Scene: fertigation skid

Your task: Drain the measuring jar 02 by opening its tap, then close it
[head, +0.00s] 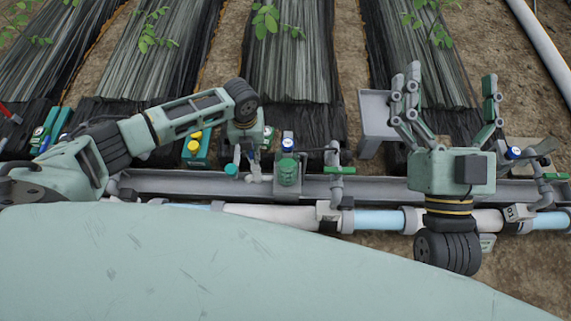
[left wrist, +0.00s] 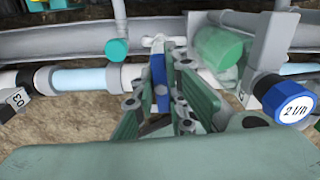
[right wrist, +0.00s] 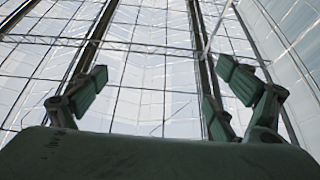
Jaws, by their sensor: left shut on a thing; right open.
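My left gripper (head: 248,160) reaches down beside the grey trough. In the left wrist view its fingers (left wrist: 165,95) are shut on a blue tap handle (left wrist: 160,82). The handle's white tap body (left wrist: 160,45) shows just behind. The translucent green measuring jar (head: 288,172) stands right of the gripper, and it also shows in the left wrist view (left wrist: 218,50). I cannot read a number on the jar, and its liquid level is unclear. My right gripper (head: 446,95) is raised, open and empty; the right wrist view shows only its fingers (right wrist: 165,95) against the greenhouse roof.
A blue-capped part marked 2 l/h (left wrist: 290,100) and a tag marked 03 (left wrist: 16,100) flank the left gripper. A teal cap (left wrist: 117,48) hangs nearby. The grey trough (head: 385,187) and white-and-blue pipe (head: 380,219) run across. Green boxes (head: 196,150) stand left; planted beds lie behind.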

